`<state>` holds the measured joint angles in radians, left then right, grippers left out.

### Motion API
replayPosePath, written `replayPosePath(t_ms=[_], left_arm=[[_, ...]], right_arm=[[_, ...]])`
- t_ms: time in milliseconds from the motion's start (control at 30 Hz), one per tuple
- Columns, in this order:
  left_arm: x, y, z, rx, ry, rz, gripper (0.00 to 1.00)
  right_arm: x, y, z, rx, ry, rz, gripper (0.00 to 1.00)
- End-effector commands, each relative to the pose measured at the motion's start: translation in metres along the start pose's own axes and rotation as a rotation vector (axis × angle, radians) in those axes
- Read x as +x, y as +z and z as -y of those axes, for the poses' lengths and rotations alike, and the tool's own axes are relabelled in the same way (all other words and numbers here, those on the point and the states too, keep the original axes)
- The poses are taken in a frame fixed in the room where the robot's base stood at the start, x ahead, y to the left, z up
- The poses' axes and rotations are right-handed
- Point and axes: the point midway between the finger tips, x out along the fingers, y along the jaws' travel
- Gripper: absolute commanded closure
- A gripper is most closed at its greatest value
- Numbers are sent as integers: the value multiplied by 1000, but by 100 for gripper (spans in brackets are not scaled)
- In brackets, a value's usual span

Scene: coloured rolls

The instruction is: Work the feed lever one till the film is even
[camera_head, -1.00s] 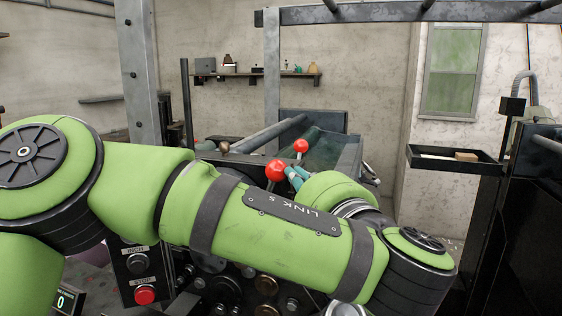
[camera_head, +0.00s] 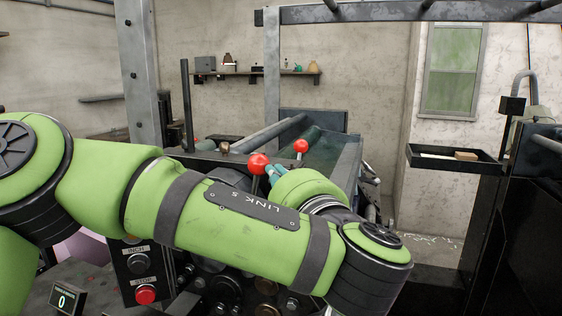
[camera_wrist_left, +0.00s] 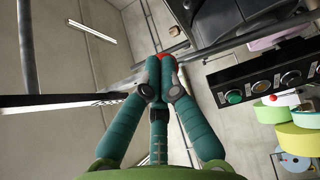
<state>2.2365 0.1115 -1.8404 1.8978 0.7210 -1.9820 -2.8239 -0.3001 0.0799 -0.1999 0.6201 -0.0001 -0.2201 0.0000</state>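Two levers with red ball knobs stand on the machine in the head view. The nearer knob (camera_head: 258,163) has a dark stem that goes down behind my left arm; the farther knob (camera_head: 300,146) is to its right. My left gripper (camera_head: 272,174) has teal fingers, with their tips against the right side of the nearer knob. In the left wrist view the fingers (camera_wrist_left: 160,66) come together at the tips, with a bit of red just beyond them. I cannot see a number on either lever, and the film cannot be made out. My right gripper is out of view.
A control panel (camera_head: 128,262) with INCH and a red STOP button (camera_head: 145,295) is below my arm. A small display (camera_head: 64,300) reads 0. Behind the levers is a machine trough (camera_head: 325,150). A black tray (camera_head: 452,158) stands at the right.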

Motion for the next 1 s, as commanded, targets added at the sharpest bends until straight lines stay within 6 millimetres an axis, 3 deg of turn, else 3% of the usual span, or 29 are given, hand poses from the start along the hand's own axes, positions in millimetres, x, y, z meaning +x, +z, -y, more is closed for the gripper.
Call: replayPosePath(t_ms=[1000], left_arm=[[29, -36, 0, 0, 0, 0, 100]], right_arm=[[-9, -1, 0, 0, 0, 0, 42]])
